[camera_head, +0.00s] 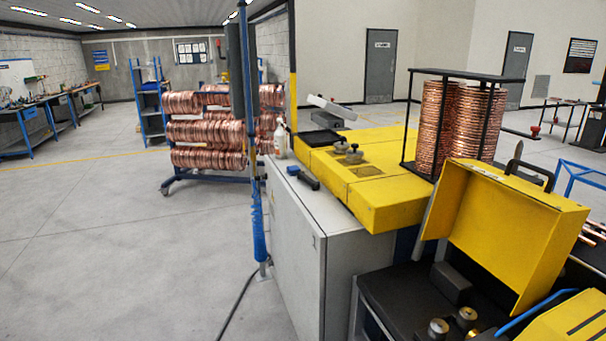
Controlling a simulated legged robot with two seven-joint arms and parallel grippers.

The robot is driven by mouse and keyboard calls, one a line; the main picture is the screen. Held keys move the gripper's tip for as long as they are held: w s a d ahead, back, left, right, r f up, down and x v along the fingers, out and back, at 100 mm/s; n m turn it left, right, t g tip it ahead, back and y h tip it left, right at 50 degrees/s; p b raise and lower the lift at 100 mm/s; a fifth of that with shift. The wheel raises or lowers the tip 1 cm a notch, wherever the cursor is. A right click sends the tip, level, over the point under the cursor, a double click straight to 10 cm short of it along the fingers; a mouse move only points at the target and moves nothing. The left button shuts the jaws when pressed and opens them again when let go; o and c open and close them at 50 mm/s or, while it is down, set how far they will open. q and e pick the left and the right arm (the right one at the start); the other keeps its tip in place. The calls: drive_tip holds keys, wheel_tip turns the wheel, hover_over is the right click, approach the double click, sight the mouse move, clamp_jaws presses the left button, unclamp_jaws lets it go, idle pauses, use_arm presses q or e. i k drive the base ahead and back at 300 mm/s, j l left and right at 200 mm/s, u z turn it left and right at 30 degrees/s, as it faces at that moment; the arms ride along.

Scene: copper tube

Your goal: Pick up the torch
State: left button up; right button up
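A small dark handheld object with a blue end (303,177), which looks like the torch, lies on the grey top of the cabinet (310,208), near its left edge and beside the yellow machine block. It is small in the picture, so its details are hard to tell. Nothing is touching it from above. Neither of my grippers shows in the head view.
The yellow machine block (395,205) stands right of the torch, with a black frame around copper coils (460,120) on it. A white bottle (280,145) is behind. A blue-wrapped post (257,215) rises left of the cabinet. Open floor (120,240) lies left.

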sight(316, 186)
drive_tip(key=i+j, duration=0.6)
drive_tip(key=i, duration=0.15)
drive_tip(key=i+j, duration=0.55)
drive_tip(key=i, duration=0.2)
drive_tip(key=i+j, duration=0.6)
drive_tip(key=i, duration=0.2)
